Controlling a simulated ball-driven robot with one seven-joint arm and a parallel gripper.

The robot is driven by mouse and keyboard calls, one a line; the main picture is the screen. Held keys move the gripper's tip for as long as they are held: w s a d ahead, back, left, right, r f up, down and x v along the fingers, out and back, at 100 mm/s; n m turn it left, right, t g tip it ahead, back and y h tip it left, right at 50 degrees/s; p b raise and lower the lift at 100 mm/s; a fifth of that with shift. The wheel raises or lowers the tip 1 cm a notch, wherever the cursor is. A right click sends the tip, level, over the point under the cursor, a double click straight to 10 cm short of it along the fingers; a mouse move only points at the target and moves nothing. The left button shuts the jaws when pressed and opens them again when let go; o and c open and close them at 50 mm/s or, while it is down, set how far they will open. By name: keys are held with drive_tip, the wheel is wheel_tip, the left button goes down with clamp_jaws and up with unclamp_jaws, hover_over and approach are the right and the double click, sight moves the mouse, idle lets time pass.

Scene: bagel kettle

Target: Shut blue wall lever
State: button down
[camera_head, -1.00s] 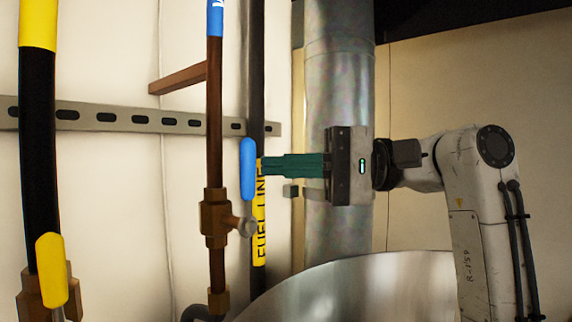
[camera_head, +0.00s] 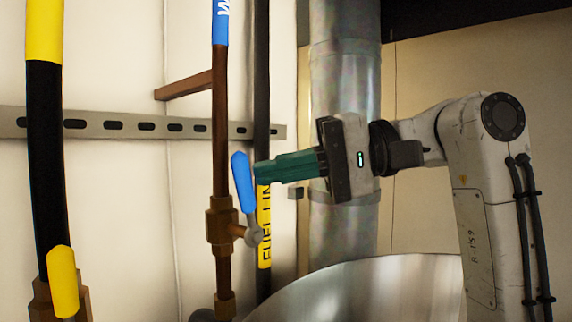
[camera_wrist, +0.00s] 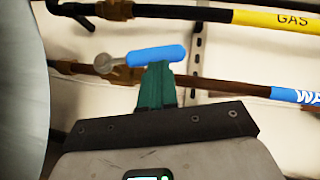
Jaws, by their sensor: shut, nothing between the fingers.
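The blue wall lever (camera_head: 243,182) stands nearly upright on a brass valve (camera_head: 220,226) on the brown water pipe, its top tilted slightly left. In the wrist view the blue lever (camera_wrist: 156,55) lies just beyond the fingertips. My gripper (camera_head: 258,174) has its green fingers shut with nothing between them. Their tips are at the right side of the lever's upper part, touching it or very close. In the wrist view my gripper (camera_wrist: 158,68) points at the middle of the lever.
A yellow lever (camera_head: 62,282) sits on the black and yellow gas pipe (camera_head: 44,130) at left. A black fuel line (camera_head: 263,235) runs behind the blue lever. A slotted rail (camera_head: 110,124) crosses the wall. A large metal kettle (camera_head: 370,285) stands below my arm.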

sight(243, 177)
drive_tip(key=shift+s+a+r+p, duration=0.2)
drive_tip(key=shift+s+a+p, duration=0.35)
drive_tip(key=shift+s+a, duration=0.5)
drive_tip(key=shift+s+a+f+p, duration=0.2)
drive_tip(key=shift+s+a, duration=0.2)
drive_tip(key=shift+a, duration=0.05)
drive_tip(key=shift+s+a+f+p, duration=0.2)
drive_tip(key=shift+s+a, duration=0.2)
drive_tip(key=shift+a, duration=0.05)
drive_tip(key=shift+n+h, duration=0.3)
drive_tip(key=shift+h, duration=0.2)
drive_tip(key=shift+s+a+f+p, duration=0.45)
drive_tip(key=shift+s+a+f, duration=0.25)
drive_tip(key=shift+f, duration=0.25)
drive_tip(key=shift+s+a+f+p, duration=0.4)
drive_tip(key=shift+s+a+f, duration=0.3)
drive_tip(key=shift+f, duration=0.25)
drive_tip(key=shift+r, duration=0.1)
